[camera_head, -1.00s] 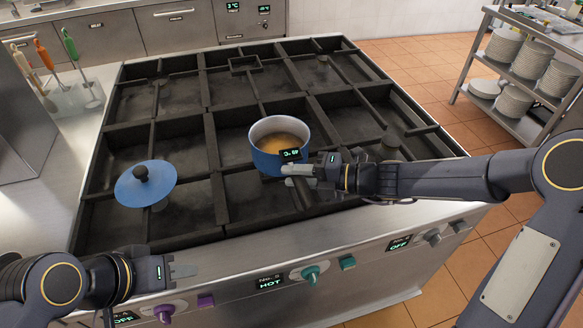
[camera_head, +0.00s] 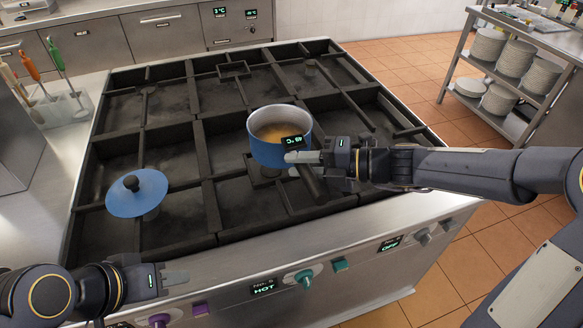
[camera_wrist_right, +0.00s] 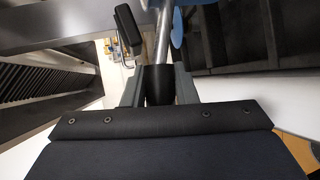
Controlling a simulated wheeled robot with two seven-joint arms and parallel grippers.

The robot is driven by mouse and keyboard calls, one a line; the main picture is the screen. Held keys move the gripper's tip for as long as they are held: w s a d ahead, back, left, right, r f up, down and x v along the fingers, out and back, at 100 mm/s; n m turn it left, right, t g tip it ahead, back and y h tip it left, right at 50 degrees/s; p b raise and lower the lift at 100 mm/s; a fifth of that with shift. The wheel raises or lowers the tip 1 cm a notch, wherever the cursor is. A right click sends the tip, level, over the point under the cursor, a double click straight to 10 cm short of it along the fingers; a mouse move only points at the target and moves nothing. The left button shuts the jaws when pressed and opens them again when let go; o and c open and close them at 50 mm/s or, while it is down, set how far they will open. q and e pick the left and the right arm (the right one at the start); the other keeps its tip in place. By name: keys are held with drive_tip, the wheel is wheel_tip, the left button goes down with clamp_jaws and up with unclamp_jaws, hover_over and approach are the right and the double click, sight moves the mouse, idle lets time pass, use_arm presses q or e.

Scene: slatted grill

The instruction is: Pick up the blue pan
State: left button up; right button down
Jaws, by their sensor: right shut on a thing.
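The blue pan (camera_head: 265,152) holds a yellow-brown liquid and is upright, over the middle of the slatted grill (camera_head: 222,193). It appears held a little above the grates, with burner parts showing below it. My right gripper (camera_head: 305,158) is shut on its handle at the pan's right side. In the right wrist view the dark handle (camera_wrist_right: 158,85) sits between the two fingers, and only a sliver of blue shows at the top. My left gripper (camera_head: 173,279) is by the grill's front edge at lower left, apart from the pan; its finger gap cannot be made out.
A blue lid (camera_head: 150,199) with a black knob stands at the grill's left. Knobs (camera_head: 303,279) and displays line the front panel. Utensils (camera_head: 55,55) stand at far left. A cart with stacked plates (camera_head: 488,45) is at upper right. The back grates are clear.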

drive_tip(key=s+d+r, duration=0.5)
drive_tip(key=d+r, duration=0.1)
drive_tip(key=d, duration=0.3)
drive_tip(key=shift+d, duration=0.15)
idle(0.4)
drive_tip(key=shift+r, duration=0.15)
drive_tip(key=shift+p, duration=0.3)
wheel_tip(320, 180, up, 4)
drive_tip(key=p, duration=0.6)
idle(0.5)
